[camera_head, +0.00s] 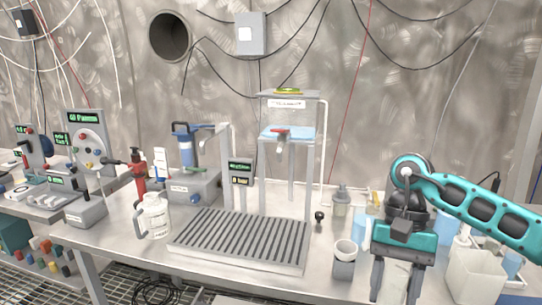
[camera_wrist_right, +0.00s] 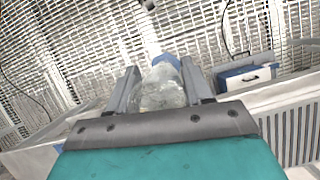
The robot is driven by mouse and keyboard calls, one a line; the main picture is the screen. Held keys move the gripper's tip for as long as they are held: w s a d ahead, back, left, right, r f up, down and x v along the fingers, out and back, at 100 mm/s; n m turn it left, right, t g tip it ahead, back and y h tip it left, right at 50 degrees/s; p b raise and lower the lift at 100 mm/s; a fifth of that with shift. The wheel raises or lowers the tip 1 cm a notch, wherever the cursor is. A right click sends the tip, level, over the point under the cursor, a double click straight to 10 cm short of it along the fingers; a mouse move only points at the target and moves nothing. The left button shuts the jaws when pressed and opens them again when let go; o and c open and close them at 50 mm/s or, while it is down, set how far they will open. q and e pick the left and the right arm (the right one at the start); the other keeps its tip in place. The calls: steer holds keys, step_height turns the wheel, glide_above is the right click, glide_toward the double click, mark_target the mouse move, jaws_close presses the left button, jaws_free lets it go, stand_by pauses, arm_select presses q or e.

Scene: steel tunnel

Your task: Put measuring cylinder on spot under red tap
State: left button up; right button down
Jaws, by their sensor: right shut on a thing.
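My right gripper (camera_head: 395,292) points down at the front right of the bench. It is shut on a clear vessel (camera_head: 393,280), which looks like the measuring cylinder. In the right wrist view the vessel (camera_wrist_right: 162,88) stands between the two fingers (camera_wrist_right: 160,85), with a blue part at its far end. The red tap (camera_head: 281,131) sits on a stand at the back middle, well left of the gripper. My left gripper is out of view.
A grey cup (camera_head: 345,260) stands between the tray and my right gripper. A white bin (camera_head: 474,275) is at the right. A pressure display (camera_head: 240,172) stands behind the tray. The tray top is clear.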

mark_target(391, 300)
steer(key=s+f+n+h, duration=0.1)
steer(key=n, duration=0.1)
steer(key=s+f+n, duration=0.1)
steer(key=n, duration=0.1)
steer(key=shift+a+f+h, duration=0.35)
steer(key=shift+a+h, duration=0.05)
